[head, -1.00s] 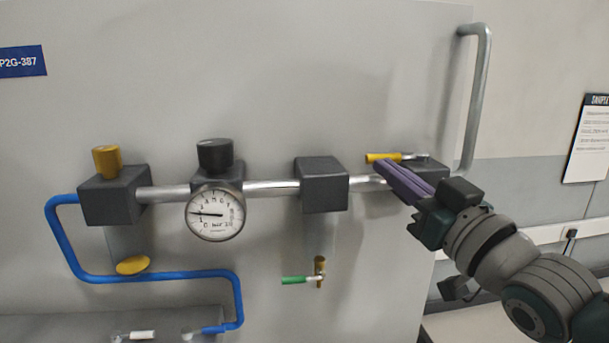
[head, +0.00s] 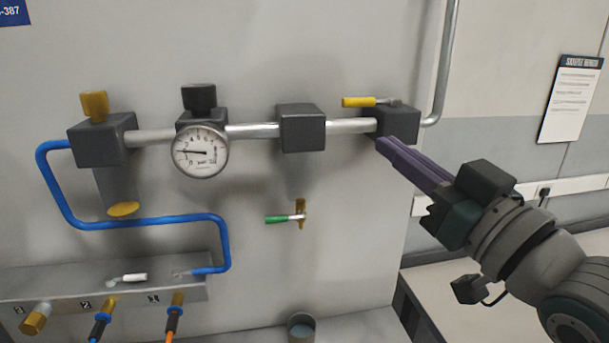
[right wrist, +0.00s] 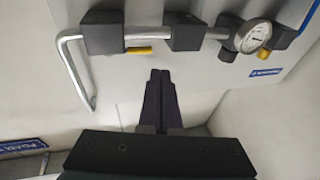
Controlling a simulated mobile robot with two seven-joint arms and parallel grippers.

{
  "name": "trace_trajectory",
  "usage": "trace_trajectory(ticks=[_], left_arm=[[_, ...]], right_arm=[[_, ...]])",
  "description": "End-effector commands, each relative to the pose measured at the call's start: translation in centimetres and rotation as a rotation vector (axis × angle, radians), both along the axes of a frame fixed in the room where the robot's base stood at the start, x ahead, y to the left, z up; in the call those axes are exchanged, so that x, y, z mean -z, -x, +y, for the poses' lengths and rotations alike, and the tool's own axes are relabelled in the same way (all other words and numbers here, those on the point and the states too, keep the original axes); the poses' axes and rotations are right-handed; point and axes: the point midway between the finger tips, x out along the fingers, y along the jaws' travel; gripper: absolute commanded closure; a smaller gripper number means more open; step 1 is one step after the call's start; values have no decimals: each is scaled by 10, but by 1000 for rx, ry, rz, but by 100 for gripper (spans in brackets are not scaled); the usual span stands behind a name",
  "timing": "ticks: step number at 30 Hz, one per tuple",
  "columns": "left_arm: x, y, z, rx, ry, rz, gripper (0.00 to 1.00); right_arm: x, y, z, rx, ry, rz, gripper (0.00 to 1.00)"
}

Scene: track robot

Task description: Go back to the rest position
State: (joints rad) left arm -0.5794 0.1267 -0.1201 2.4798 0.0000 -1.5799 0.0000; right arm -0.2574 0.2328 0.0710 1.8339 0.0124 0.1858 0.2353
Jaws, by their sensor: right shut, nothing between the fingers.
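My right gripper (head: 380,143) comes in from the right in the head view. Its purple fingers are together with nothing between them. The tips appear just below the right-hand dark block (head: 398,121), which carries a yellow-handled lever (head: 358,102). I cannot tell the exact gap to the block. In the right wrist view the closed fingers (right wrist: 160,75) point toward the panel, and the yellow handle (right wrist: 139,50) shows above and left of them. My left gripper does not show.
A manifold box (head: 105,282) sits lower left. A cup (head: 301,326) stands below.

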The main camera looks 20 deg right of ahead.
Motion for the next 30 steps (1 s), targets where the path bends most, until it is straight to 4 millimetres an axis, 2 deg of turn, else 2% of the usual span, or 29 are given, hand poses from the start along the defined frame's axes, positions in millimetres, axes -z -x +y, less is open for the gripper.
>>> trace_trajectory(ticks=[3,6,13,16,20,23,27,30], left_arm=[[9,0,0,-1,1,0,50],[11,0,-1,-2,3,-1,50],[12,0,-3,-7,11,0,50],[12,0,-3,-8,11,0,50],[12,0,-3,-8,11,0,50],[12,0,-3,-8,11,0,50],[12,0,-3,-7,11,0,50],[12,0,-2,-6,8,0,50]], right_arm=[[7,18,4,1,-1,1,100],[7,27,6,1,0,0,100],[7,32,8,2,2,9,100],[19,32,12,7,4,81,100],[56,39,23,19,19,312,100],[93,59,36,18,40,557,100],[134,105,52,0,83,887,100],[152,143,61,-24,113,1089,100]])
